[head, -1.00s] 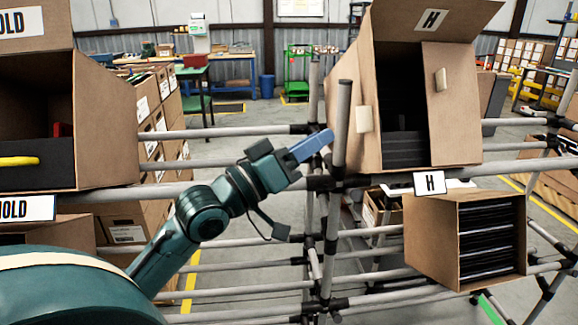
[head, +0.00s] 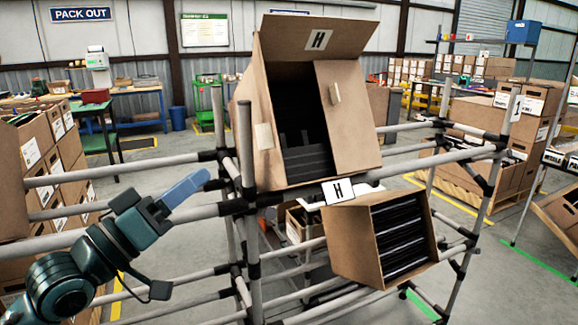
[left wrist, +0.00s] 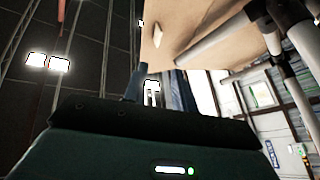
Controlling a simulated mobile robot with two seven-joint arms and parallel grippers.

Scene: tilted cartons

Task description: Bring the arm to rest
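My left gripper (head: 186,188) is at the left of the head view, on a dark teal arm that reaches up to the right. Its blue fingers overlap in the head view. In the left wrist view the fingers (left wrist: 157,88) show apart, with background and nothing held between them. The gripper is in front of the rack, left of a tilted open carton (head: 345,120) marked H, and does not appear to touch it. My right gripper is not in view.
The pipe rack's upright (head: 246,150) stands just right of the gripper, and rails run behind it. A lower tilted carton (head: 355,250) holds dark, stacked items. Stacked cartons (head: 38,150) stand at left. Open floor (head: 155,165) shows behind the rack.

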